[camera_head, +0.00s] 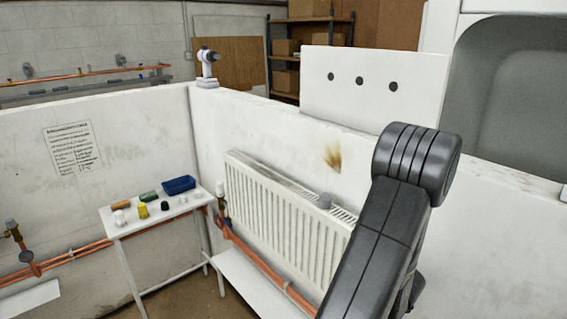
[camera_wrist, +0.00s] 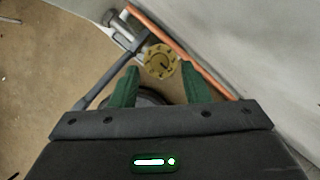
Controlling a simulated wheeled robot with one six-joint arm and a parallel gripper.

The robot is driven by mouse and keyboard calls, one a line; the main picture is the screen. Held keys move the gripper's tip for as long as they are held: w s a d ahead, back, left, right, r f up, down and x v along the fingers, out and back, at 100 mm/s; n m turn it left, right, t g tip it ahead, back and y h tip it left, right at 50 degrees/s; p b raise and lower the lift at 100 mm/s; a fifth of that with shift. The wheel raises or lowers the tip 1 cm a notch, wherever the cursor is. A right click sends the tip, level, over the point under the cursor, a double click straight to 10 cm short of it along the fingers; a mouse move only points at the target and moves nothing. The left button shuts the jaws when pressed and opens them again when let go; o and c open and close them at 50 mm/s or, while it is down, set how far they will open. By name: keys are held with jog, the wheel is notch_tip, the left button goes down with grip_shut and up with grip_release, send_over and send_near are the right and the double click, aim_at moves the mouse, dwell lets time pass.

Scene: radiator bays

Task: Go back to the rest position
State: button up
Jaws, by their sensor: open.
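My gripper (camera_wrist: 158,70) shows in the wrist view with its two green fingers apart and nothing held between them. A round brass-coloured knob with dark marks (camera_wrist: 160,61) lies just beyond the fingertips, in line with the gap. I cannot tell how far below the fingers it is. In the head view my dark arm rises at the right, in front of the radiator (camera_head: 275,215) and the low white wall; the gripper is hidden there.
A copper pipe (camera_wrist: 182,46) runs along the wall beside the knob. A small white table (camera_head: 128,226) at left bears a blue tray (camera_head: 179,185) and several small parts. A white panel with dark holes (camera_head: 420,75) stands behind the wall. Some brown floor is bare.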

dwell(0.6)
jog(key=v, duration=1.1)
jog(key=shift+x, duration=6.95)
jog(key=shift+r, duration=0.1)
jog(key=shift+a+m+h+b, duration=0.1)
jog(key=shift+m+h+b, duration=0.3)
jog(key=shift+m+b, duration=0.5)
jog(key=shift+m, duration=0.4)
